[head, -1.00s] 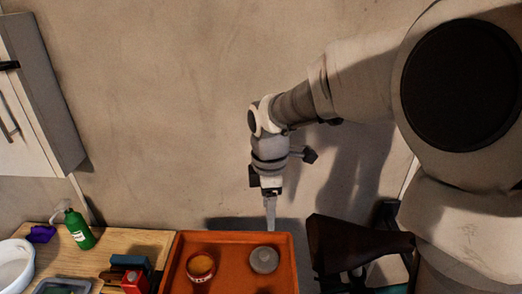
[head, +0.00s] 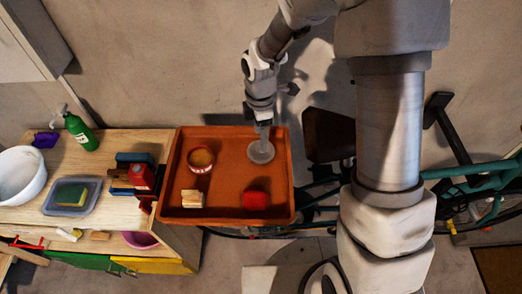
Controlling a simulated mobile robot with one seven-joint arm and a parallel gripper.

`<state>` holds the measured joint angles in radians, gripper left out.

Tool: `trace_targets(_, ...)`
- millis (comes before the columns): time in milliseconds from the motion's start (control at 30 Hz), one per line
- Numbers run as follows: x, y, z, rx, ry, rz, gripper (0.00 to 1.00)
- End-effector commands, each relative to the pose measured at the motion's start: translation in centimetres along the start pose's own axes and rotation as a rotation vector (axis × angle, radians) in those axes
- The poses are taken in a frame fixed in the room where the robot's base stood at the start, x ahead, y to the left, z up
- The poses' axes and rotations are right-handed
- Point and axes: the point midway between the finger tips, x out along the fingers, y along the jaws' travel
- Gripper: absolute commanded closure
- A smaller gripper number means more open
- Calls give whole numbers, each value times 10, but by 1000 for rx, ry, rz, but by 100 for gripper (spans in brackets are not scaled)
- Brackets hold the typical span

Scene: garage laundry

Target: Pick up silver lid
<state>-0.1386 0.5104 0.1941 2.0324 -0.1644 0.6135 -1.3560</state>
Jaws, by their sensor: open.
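The silver lid (head: 262,153) is a round grey disc lying at the back right of the orange tray (head: 228,214). My gripper (head: 263,140) points down over the lid, its fingers in front of the lid's far part. The fingers look very near the lid, but I cannot tell whether they touch it. My gripper is open, though the gap between the fingers is hard to see from here.
The tray also holds a red-rimmed round container (head: 201,160), a pale wooden block (head: 192,199) and a red object (head: 256,200). A wooden worktop (head: 110,206) with a white bowl (head: 20,174) and green bottle (head: 80,132) stands left. A bicycle (head: 478,183) is at the right.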

Motion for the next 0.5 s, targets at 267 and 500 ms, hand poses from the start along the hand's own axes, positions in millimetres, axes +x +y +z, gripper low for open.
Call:
trace_targets(267, 25, 6, 2, 0, 0, -3, 31)
trace_targets(500, 50, 7, 2, 0, 0, -2, 31)
